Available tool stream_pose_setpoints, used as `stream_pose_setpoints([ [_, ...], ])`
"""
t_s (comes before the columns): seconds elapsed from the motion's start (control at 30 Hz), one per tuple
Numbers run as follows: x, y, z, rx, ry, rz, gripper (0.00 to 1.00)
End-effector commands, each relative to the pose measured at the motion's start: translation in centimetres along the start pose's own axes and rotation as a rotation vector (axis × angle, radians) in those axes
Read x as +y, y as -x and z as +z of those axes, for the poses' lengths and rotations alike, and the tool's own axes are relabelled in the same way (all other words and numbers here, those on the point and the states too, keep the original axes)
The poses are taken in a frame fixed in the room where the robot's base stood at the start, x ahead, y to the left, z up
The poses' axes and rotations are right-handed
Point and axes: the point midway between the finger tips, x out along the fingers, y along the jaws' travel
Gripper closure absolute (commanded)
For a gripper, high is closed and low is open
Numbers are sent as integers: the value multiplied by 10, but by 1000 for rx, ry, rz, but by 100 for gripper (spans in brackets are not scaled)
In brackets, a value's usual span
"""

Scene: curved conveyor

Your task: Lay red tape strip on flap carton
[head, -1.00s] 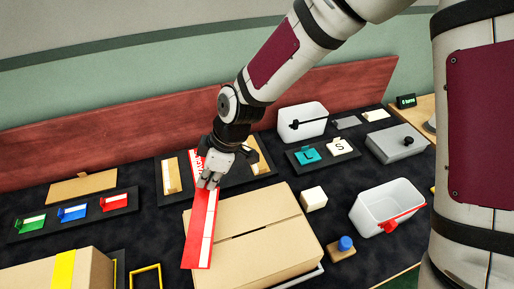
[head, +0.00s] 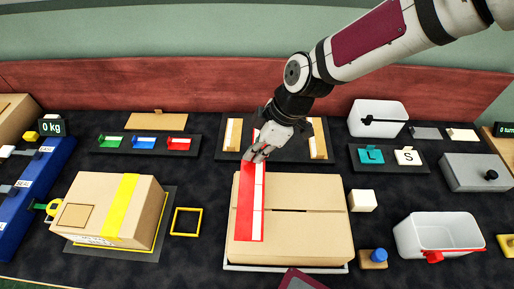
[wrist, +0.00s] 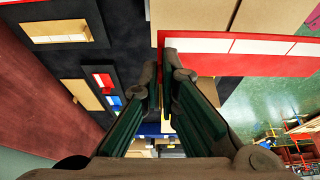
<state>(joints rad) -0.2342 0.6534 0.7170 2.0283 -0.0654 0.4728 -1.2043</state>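The red tape strip (head: 244,205), a long red band with white panels, extends toward the camera over the left part of the flap carton (head: 310,230). It crosses the line of the carton's seam (head: 290,210) at about a right angle. I cannot tell whether it touches the cardboard. My gripper (head: 257,155) is at the strip's far end, by the carton's back edge, with its fingers closed on it. In the wrist view the strip (wrist: 240,62) runs right from between the fingertips (wrist: 160,70); the carton shows beside it (wrist: 200,14).
A dark tray with wooden pieces (head: 318,140) is behind the carton. A white cube (head: 362,200), a blue-knobbed stamp (head: 374,257) and a white bin (head: 440,232) stand right. A yellow frame (head: 186,221) and a yellow-taped box (head: 112,208) are left.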

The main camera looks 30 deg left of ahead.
Motion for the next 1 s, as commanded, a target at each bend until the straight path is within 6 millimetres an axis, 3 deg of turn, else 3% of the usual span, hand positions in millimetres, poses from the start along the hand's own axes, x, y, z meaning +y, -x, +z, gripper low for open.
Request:
stream_pose_setpoints([
  [1.0,1,-52,23,-1,-2,0,100],
])
